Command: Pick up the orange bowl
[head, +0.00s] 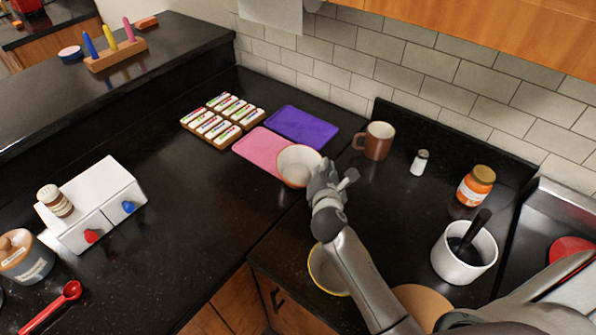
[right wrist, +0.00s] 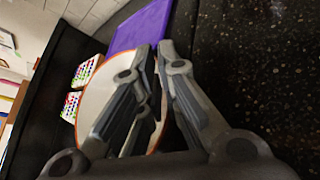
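The orange bowl (head: 293,163), pale inside with an orange rim, is at the right end of the pink mat in the head view. My right gripper (head: 322,174) is at the bowl's right side. In the right wrist view the bowl (right wrist: 97,88) lies behind the fingers, and its right rim runs between them. The fingertips (right wrist: 158,52) are close together, shut on the bowl's wall. The fingers hide part of the bowl. I cannot tell whether the bowl is clear of the counter. My left gripper is not in view.
A pink mat (head: 257,150) and a purple mat (head: 302,126) lie beside the bowl. A brown mug (head: 377,141), salt shaker (head: 419,163), orange jar (head: 475,187) and white pot (head: 458,262) stand right. A yellow-rimmed bowl (head: 322,272) is partly under my arm.

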